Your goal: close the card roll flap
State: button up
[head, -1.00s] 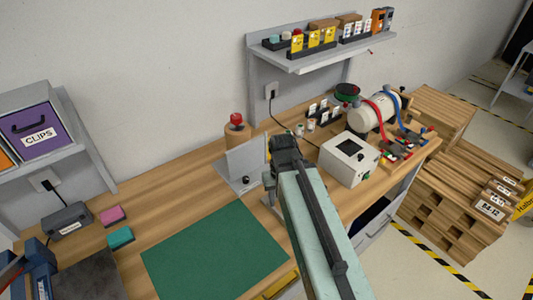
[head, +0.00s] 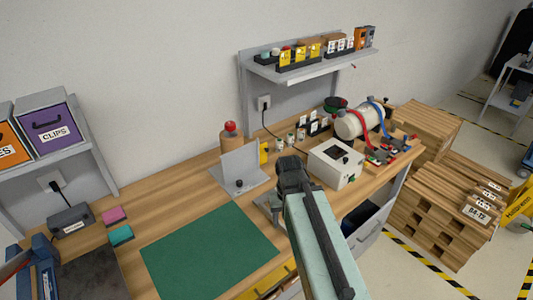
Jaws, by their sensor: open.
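No part is clearly marked as the card roll flap. A brown roll-like cylinder (head: 227,141) with a red top stands on the bench. In front of it is an upright grey plate (head: 240,160) on a flat grey base with a black knob; I cannot tell whether this is the flap. My gripper (head: 292,168) is the dark end of my pale green arm, right of the plate and apart from it in the picture. It looks open and empty, but its fingertips are largely hidden from this side.
A white box (head: 337,163) stands close right of my gripper. Behind are a cream drum (head: 358,122) with red and blue straps and a wall shelf (head: 310,68). A green mat (head: 212,252) lies clear at the front. A yellow item (head: 264,153) stands beside the plate.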

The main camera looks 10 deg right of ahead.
aim_at(264, 150)
jog(key=i, duration=0.45)
jog(key=k, duration=0.5)
jog(key=u, duration=2.45)
jog(key=k, duration=1.45)
jog(key=z, duration=0.85)
jog(key=i, duration=1)
jog(key=u, duration=0.05)
